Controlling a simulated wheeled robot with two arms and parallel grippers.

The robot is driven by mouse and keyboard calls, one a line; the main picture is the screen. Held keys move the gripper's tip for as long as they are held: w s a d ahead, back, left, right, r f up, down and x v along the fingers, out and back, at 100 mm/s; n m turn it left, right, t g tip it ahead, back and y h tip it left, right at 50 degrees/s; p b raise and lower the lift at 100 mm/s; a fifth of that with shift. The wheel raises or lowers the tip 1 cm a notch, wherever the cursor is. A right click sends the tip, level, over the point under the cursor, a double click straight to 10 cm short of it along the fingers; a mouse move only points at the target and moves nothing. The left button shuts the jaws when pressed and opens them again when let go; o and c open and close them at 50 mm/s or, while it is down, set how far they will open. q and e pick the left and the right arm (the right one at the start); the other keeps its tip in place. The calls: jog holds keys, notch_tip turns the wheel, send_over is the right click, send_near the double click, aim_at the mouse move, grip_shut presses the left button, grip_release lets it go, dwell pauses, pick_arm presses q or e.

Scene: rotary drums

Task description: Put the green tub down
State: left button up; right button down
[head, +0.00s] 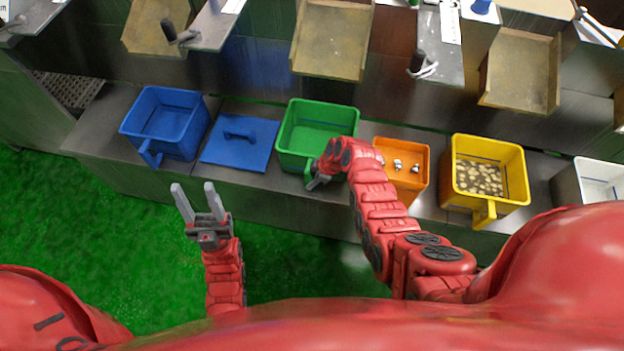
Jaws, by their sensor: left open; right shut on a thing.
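The green tub (318,116) is at the middle of the grey ledge, between a blue lid and an orange tub. It looks empty and roughly level. Whether its base touches the ledge I cannot tell. My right gripper (318,178) is shut at the tub's near right side, where the handle would be; the red wrist hides most of that grip. My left gripper (194,202) is open and empty, over the green floor in front of the ledge, apart from every tub.
On the ledge are a blue tub (165,122), a flat blue lid (238,143), an orange tub (403,168) with a few pale pieces, a yellow tub (487,176) with many pieces, and a white tub (602,180). Metal chutes (332,38) overhang behind. Green floor (110,240) lies open at left.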

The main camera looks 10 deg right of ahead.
jog(key=c, duration=0.7)
grip_release()
jog(key=shift+r, duration=0.1)
